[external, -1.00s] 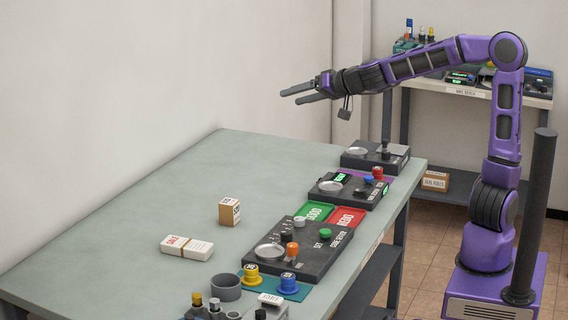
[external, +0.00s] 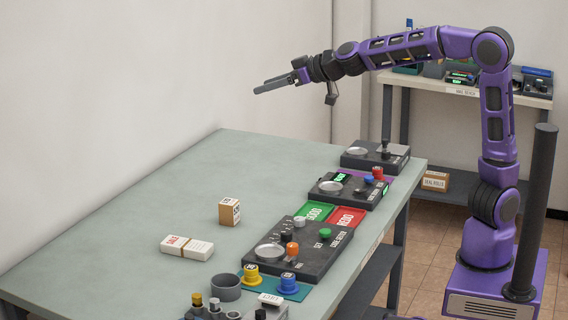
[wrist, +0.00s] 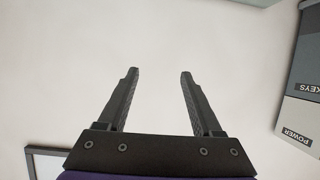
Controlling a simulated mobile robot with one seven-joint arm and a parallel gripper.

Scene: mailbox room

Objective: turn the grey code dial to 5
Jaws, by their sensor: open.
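The code setter (external: 318,262) is a dark box on the near right part of the table. A small light grey knob (external: 299,221), which looks like the grey code dial, stands at its far edge; its setting is too small to read. An orange knob (external: 292,249), a green button (external: 325,233) and a round pale plate (external: 270,251) are on the same box. My gripper (external: 262,89) is high above the table, well away from the dial, pointing left. In the wrist view its two fingers (wrist: 160,74) are apart with nothing between them.
Green (external: 315,211) and red (external: 347,217) trays, then another control box (external: 350,190), lie beyond the code setter. Yellow (external: 252,274) and blue (external: 288,281) pieces stand in front of it. Small boxes (external: 229,212) sit to the left; the table's left side is mostly clear.

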